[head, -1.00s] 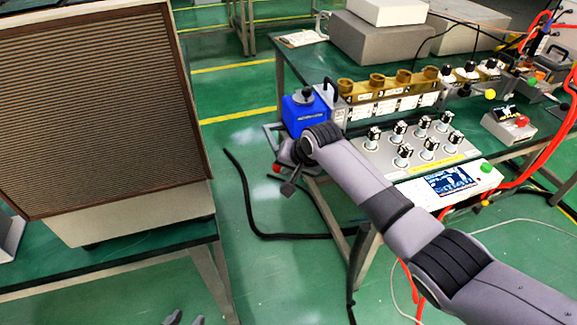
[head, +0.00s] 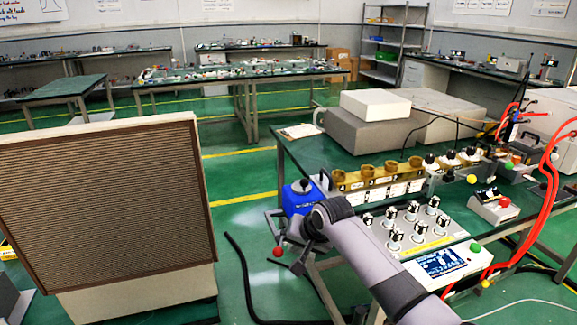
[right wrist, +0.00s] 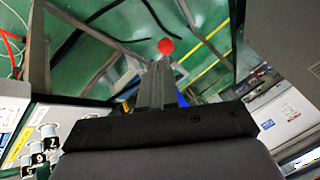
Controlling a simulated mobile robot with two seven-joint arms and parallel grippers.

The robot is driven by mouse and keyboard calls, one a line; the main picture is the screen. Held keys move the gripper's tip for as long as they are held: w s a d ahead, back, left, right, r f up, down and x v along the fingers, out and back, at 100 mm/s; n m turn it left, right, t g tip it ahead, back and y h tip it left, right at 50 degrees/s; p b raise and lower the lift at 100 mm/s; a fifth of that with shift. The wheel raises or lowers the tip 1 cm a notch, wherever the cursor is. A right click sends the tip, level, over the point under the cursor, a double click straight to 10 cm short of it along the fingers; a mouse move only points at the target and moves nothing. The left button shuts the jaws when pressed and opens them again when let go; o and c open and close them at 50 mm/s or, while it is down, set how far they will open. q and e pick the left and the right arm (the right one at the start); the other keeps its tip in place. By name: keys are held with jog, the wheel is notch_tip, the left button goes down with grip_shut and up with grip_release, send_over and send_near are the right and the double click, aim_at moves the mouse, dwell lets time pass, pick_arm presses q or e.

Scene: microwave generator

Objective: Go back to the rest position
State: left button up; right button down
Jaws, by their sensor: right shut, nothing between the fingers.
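My right gripper (head: 298,267) hangs at the end of my grey arm, beside the left front corner of the equipment bench (head: 300,150). It is shut and empty. In the right wrist view its closed fingers (right wrist: 157,85) point toward a red ball-shaped knob (right wrist: 165,46). The same red knob (head: 277,252) shows just left of the gripper in the head view. A blue box (head: 297,200) stands on the bench corner just above my wrist. My left gripper is out of view.
A large louvred cabinet (head: 110,215) stands at the left. A panel with several white knobs (head: 440,232) and a display unit (head: 447,262) lie under or beside my forearm. Red cables (head: 545,185) hang at the right. Green floor (head: 240,175) is open between cabinet and bench.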

jog(key=s+d+f+n+t, duration=0.1)
jog(key=s+d+f, duration=0.2)
jog(key=s+f, duration=0.45)
jog(key=s+d+f+n+t, duration=0.1)
jog(key=s+d+f, duration=0.3)
jog(key=s+f, duration=0.4)
jog(key=s+d+n+t, duration=0.1)
jog(key=s+d, duration=0.4)
jog(key=s, duration=0.4)
jog(key=s+d+n+t+h, duration=0.1)
jog(key=s+d, duration=0.4)
jog(key=s, duration=0.4)
jog(key=shift+d+n+t+h, duration=0.3)
jog(key=shift+n+t, duration=0.1)
jog(key=shift+f, duration=0.15)
